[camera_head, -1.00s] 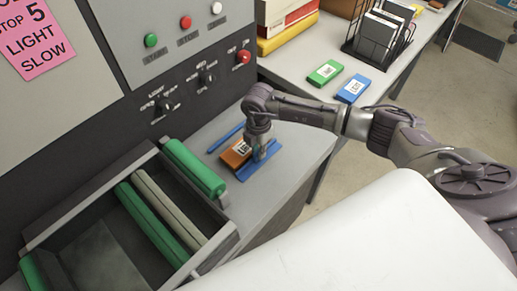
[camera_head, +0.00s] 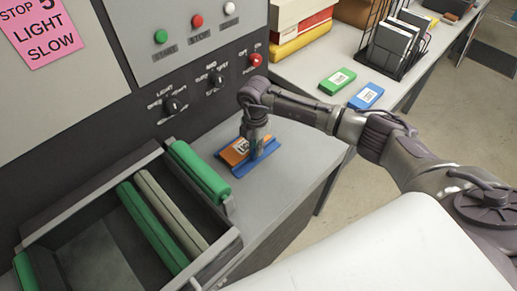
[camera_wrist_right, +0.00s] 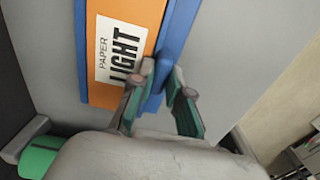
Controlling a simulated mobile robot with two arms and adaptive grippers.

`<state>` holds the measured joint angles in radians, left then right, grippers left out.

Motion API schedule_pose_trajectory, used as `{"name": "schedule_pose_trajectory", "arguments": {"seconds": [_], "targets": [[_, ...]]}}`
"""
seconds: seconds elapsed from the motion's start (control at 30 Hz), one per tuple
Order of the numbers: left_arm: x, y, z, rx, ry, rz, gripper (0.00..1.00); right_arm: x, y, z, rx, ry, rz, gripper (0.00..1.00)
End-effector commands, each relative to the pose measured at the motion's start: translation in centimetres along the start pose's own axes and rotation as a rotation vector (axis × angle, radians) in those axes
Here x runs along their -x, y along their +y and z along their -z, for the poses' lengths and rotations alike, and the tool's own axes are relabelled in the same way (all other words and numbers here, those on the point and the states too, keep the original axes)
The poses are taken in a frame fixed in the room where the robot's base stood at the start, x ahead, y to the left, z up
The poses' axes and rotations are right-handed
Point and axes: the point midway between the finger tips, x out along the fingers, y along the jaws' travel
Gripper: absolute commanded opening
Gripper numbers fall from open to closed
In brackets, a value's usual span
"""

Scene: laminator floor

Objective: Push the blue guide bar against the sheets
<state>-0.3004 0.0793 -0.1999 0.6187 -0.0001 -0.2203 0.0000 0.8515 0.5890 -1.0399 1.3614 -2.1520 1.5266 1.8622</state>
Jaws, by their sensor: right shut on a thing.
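An orange pack marked PAPER LIGHT (camera_head: 234,152) lies on the grey side table; it fills the upper left of the right wrist view (camera_wrist_right: 125,47). The blue guide bar (camera_head: 270,152) lies along its near right side and appears to touch it; the bar also shows in the wrist view (camera_wrist_right: 178,35). A thin blue strip (camera_wrist_right: 80,50) runs along the pack's other side. My right gripper (camera_head: 254,154) points down, shut on the blue guide bar; its fingertips (camera_wrist_right: 164,84) straddle a blue part. My left gripper is not in view.
The machine's open tray with green rollers (camera_head: 198,172) stands left of the table, under a panel with knobs and buttons (camera_head: 197,22). Green (camera_head: 337,81) and blue (camera_head: 366,96) packs lie on the far bench, near a black wire rack (camera_head: 395,50).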

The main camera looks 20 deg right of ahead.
Motion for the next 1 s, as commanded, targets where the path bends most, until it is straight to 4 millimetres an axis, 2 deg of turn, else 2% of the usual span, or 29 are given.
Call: {"name": "schedule_pose_trajectory", "arguments": {"seconds": [0.03, 0.17, 0.2, 0.47, 0.57, 0.67, 1.0], "targets": [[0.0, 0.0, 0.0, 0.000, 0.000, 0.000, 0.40, 0.3, 0.4, -0.1, -0.001, 0.000, -0.015, 0.18], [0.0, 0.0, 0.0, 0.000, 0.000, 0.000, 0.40, 0.3, 0.4, -0.1, -0.001, 0.000, -0.014, 0.40], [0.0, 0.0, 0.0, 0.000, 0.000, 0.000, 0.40, 0.3, 0.3, -0.1, -0.001, 0.000, -0.013, 0.42], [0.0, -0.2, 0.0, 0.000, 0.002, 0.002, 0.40, 0.2, 0.2, 0.0, 0.000, 0.000, -0.009, 0.42], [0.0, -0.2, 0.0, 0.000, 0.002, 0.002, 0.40, 0.8, 0.3, -0.1, 0.000, 0.000, -0.010, 0.42], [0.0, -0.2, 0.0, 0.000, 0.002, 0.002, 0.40, 2.1, 0.3, -0.1, 0.001, -0.001, -0.011, 0.42], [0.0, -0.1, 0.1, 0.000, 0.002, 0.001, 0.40, 9.2, 0.4, -0.1, 0.001, -0.001, -0.013, 0.42]]}}
